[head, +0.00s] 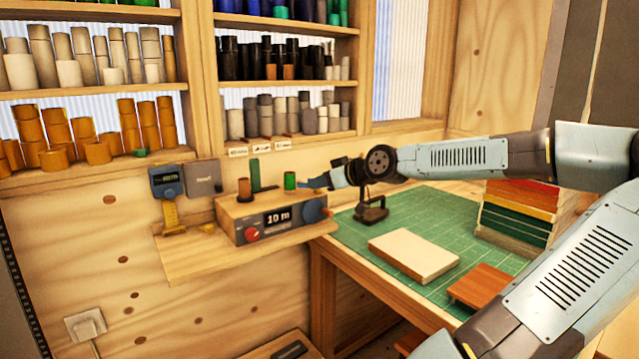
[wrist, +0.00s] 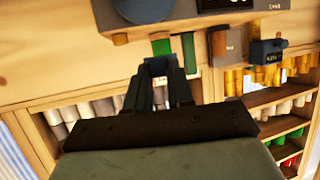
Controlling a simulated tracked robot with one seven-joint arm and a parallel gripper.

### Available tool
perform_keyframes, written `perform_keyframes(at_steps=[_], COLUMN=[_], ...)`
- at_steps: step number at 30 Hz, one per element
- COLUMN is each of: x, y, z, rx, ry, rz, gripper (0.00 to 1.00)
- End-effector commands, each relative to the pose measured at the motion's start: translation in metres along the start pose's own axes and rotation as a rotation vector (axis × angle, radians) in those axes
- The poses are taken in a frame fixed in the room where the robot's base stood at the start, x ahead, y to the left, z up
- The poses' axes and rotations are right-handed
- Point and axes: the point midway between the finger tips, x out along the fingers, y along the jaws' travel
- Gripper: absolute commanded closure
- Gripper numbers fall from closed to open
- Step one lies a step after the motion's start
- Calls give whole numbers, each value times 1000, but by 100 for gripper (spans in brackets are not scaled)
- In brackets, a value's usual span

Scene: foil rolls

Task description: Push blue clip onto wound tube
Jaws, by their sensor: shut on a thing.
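A green wound tube (head: 290,181) stands upright on top of the winding machine (head: 270,215), near its right end. It also shows in the wrist view (wrist: 161,47). My gripper (head: 317,182) is just right of the tube, at about its height. In the wrist view my gripper (wrist: 157,70) has its two dark fingers closed on the small blue clip (wrist: 156,64). The clip lies in line with the green tube, very near it. I cannot tell whether they touch. In the head view the clip is small and partly merged with the fingertips.
A brown tube (head: 244,189) and a tall green post (head: 255,176) stand left of the wound tube. The machine has a blue knob (head: 315,209) below my gripper and a "10 m" display. A black stand (head: 371,206) is on the green mat (head: 420,215). Shelves of rolls stand behind.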

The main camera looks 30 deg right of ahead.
Motion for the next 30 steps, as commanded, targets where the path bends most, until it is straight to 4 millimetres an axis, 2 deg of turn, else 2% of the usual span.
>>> perform_keyframes(at_steps=[30], x=[32], y=[0], z=[-6], rx=[0], ry=[0], rz=[0], gripper=[100])
